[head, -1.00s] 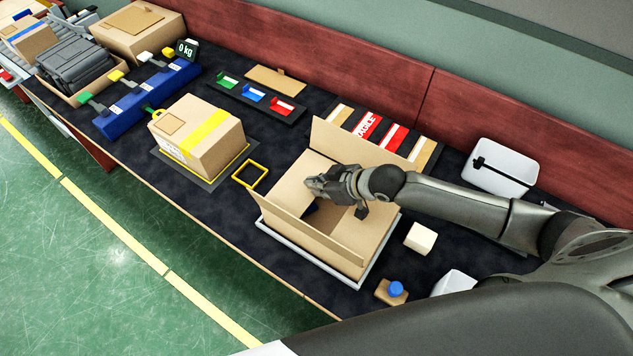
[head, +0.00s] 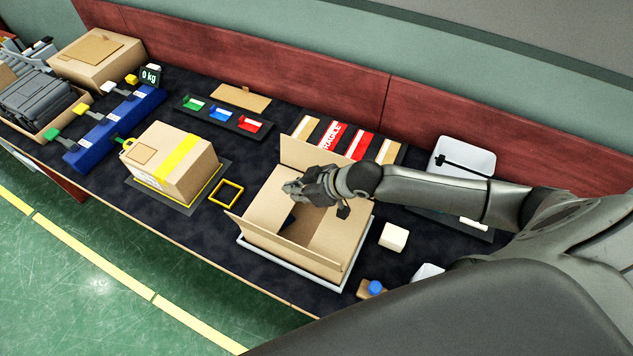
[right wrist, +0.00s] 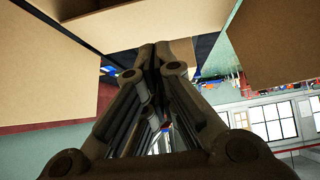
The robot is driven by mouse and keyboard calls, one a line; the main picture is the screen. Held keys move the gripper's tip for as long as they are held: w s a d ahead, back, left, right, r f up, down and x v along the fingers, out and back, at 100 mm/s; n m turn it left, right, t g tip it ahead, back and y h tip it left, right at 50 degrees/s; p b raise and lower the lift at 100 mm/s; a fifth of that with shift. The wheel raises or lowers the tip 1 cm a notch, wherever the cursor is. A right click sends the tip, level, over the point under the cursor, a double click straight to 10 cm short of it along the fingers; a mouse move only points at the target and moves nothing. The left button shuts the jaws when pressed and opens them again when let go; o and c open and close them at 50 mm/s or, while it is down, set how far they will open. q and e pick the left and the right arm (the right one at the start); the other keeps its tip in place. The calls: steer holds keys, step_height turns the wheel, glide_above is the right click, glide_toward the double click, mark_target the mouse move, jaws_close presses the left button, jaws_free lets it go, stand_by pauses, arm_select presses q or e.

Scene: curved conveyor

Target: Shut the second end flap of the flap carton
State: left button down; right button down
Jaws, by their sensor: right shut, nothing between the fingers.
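The flap carton (head: 351,237) stands open-topped on a pale tray (head: 262,254) at the middle of the bench. Its far long flap (head: 309,153) stands up, and its near long flap (head: 284,245) stands up and leans outward. A cardboard panel at the left end (head: 262,202) looks folded in; a dark gap shows beside it. The right end flap is hard to make out. My right gripper (head: 290,188) is shut and empty above the carton's left part, between the long flaps. In the right wrist view its closed fingers (right wrist: 156,58) point between cardboard panels. My left gripper is out of view.
A taped carton (head: 172,165) and a yellow frame (head: 226,194) lie to the left. A white block (head: 393,237) and a blue-topped item (head: 373,289) are to the right. Label strips (head: 345,139) lie behind the carton; a white bin (head: 463,160) stands at back right.

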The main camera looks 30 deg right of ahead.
steer(key=b+v, duration=0.1)
steer(key=v, duration=0.7)
steer(key=shift+b, duration=0.3)
